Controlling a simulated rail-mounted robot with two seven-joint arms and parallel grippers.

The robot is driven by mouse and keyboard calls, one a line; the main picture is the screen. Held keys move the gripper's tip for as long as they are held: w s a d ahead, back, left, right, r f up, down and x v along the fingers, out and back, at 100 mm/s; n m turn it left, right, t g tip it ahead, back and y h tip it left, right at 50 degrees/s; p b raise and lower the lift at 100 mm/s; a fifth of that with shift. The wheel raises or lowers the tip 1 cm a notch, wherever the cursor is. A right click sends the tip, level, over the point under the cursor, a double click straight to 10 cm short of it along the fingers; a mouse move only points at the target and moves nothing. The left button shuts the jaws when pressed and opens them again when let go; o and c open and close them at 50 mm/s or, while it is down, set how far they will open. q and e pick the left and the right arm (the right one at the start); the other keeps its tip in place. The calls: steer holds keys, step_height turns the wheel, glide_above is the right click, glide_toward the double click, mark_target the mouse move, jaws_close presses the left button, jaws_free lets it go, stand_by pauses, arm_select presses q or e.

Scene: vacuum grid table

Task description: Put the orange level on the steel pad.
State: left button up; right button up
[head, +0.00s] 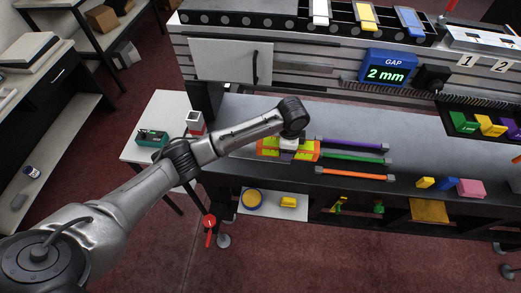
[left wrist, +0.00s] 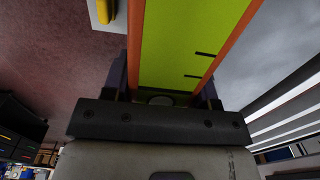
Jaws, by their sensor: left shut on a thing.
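The orange level (head: 268,153), with yellow-green faces and orange edges, is at the table's front left under my left gripper (head: 288,149). In the left wrist view the level (left wrist: 190,42) lies between the two dark purple fingers of my left gripper (left wrist: 165,90), which is shut on it. Its yellow-green face has two short black marks. My wrist hides the level's middle in the head view, and I cannot tell whether it touches the table. I cannot clearly pick out a steel pad from the grey tabletop. My right gripper is not in view.
Purple (head: 352,144), green (head: 352,157) and orange (head: 355,175) bars lie right of the level. Small coloured blocks (head: 447,183) stand farther right. A low shelf (head: 272,211) lies below the front edge.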

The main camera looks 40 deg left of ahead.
arm_select(q)
steer(key=a+f, duration=0.2)
steer(key=a, duration=0.1)
steer(key=a+f+b, duration=0.1)
steer(key=a+f, duration=0.1)
steer(key=a, duration=0.2)
steer(key=a+f, duration=0.2)
steer(key=a, duration=0.2)
steer(key=shift+a+f+b, duration=0.15)
steer(key=shift+f+b, duration=0.15)
steer(key=shift+b, duration=0.1)
steer(key=shift+f+b, duration=0.5)
steer(key=shift+f, duration=1.5)
steer(key=shift+f, duration=0.1)
steer(key=o, duration=1.3)
